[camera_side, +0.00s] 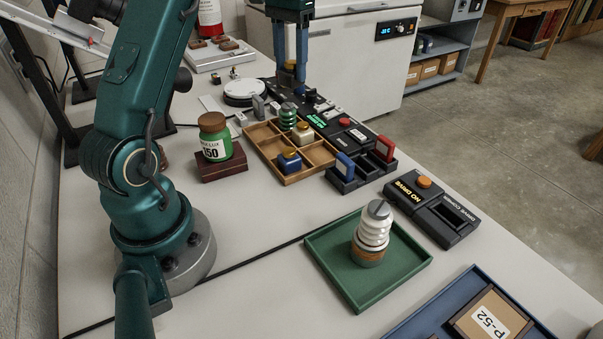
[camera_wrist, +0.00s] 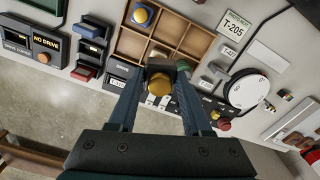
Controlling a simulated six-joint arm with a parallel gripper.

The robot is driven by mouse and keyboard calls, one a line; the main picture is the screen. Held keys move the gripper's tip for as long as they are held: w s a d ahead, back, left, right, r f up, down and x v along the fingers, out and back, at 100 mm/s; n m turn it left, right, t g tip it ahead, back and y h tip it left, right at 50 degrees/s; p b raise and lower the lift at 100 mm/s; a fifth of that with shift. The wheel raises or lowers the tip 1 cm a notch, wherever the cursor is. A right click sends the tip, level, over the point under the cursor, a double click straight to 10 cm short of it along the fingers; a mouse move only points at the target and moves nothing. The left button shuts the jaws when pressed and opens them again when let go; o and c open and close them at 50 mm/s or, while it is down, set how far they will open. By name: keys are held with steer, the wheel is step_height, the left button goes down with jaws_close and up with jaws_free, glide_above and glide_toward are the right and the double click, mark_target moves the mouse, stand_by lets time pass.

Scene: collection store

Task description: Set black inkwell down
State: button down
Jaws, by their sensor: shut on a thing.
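My gripper (camera_wrist: 160,85) is shut on the black inkwell, whose gold cap (camera_wrist: 159,83) shows between the fingers in the wrist view; its dark body is mostly hidden beneath the cap. In the side view my gripper (camera_side: 292,80) points down at the back of the bench, and the inkwell is hard to make out there. A wooden compartment tray (camera_side: 262,150) lies in front of it. It holds a blue inkwell (camera_side: 290,159) with a yellow cap, a cream inkwell (camera_side: 303,132) with a gold cap and a green ribbed piece (camera_side: 288,116). Other compartments are empty.
Black devices (camera_side: 352,138) line the tray's right side.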

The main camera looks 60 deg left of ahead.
steer(key=s+d+m, duration=0.1)
steer(key=d+m, duration=0.1)
steer(key=d, duration=2.3)
steer(key=s+d+m, duration=0.2)
steer(key=s+d, duration=1.2)
steer(key=f, duration=1.5)
steer(key=shift+w+a+f, duration=0.1)
steer(key=shift+w+a, duration=0.2)
steer(key=shift+f, duration=0.15)
steer(key=shift+c, duration=1.7)
jaws_free()
